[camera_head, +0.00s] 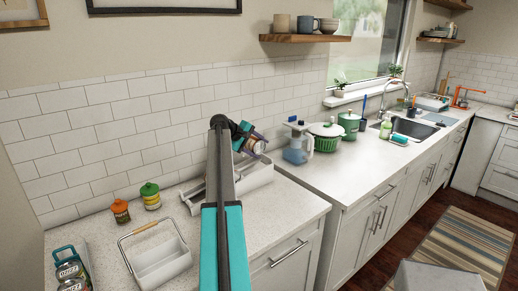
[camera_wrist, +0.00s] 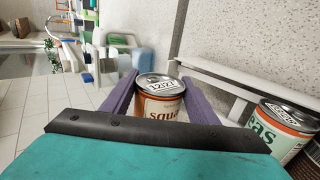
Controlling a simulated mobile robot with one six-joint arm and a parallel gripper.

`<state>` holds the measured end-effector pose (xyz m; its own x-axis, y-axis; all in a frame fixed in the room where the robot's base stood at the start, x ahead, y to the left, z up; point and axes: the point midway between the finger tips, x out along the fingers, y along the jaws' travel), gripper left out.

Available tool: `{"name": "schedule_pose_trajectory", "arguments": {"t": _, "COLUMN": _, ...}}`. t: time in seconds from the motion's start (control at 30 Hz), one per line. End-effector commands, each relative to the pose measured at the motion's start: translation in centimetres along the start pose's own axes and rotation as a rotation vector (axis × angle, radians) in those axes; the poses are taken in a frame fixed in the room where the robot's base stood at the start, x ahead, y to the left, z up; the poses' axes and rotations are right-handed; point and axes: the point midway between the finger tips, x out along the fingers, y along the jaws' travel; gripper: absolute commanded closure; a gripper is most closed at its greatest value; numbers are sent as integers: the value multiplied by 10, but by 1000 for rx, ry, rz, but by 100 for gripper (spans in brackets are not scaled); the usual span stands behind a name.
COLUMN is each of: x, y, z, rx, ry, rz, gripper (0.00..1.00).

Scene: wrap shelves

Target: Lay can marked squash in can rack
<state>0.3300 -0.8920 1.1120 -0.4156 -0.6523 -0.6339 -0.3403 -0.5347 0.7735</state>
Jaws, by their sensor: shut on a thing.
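My gripper (camera_wrist: 160,88) has its purple fingers shut on either side of a can marked "squa…" (camera_wrist: 160,106), with an orange-brown and white label and a pale printed lid. In the head view my gripper (camera_head: 248,139) and the partly hidden squash can (camera_head: 256,147) are above the white can rack (camera_head: 258,178) by the tiled wall. The rack also shows in the wrist view as pale rails (camera_wrist: 212,88), right of the held can. A can marked "eas" (camera_wrist: 287,122) lies by those rails. My arm hides part of the rack in the head view.
A white handled caddy (camera_head: 160,266) and a teal carrier (camera_head: 68,268) are in front.

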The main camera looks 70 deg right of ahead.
Motion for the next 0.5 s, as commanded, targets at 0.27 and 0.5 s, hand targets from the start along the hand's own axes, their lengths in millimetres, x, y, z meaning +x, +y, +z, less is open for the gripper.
{"name": "schedule_pose_trajectory", "arguments": {"t": 0.27, "x": 10, "y": -8, "z": 1, "rx": 1, "ry": -1, "rz": 1, "gripper": 78}}
{"name": "schedule_pose_trajectory", "arguments": {"t": 0.5, "x": 22, "y": -18, "z": 1, "rx": 1, "ry": -1, "rz": 1, "gripper": 78}}
